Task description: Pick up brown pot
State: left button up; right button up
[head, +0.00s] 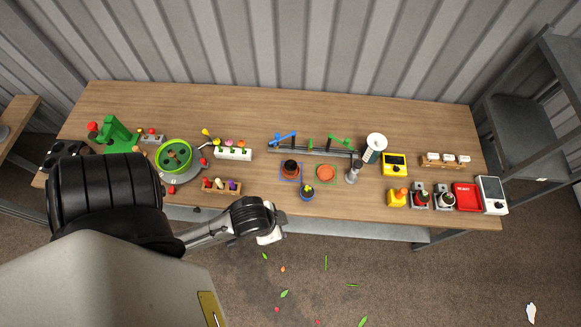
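A small brown pot (290,171) with a dark top stands inside a blue square outline near the middle of the table (380,117). My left arm comes in from the lower left. Its gripper (272,238) is off the table's front edge, below and left of the pot in the picture and apart from it. Its fingers are too small and turned away to tell whether they are open or shut. My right gripper is not in view.
A blue pot (307,194) with yellow in it stands just in front of the brown pot. An orange round piece (326,173) lies in a green outline to the right. A rail (310,151) with blue and green arms is behind. A green round carousel (174,156) is at left.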

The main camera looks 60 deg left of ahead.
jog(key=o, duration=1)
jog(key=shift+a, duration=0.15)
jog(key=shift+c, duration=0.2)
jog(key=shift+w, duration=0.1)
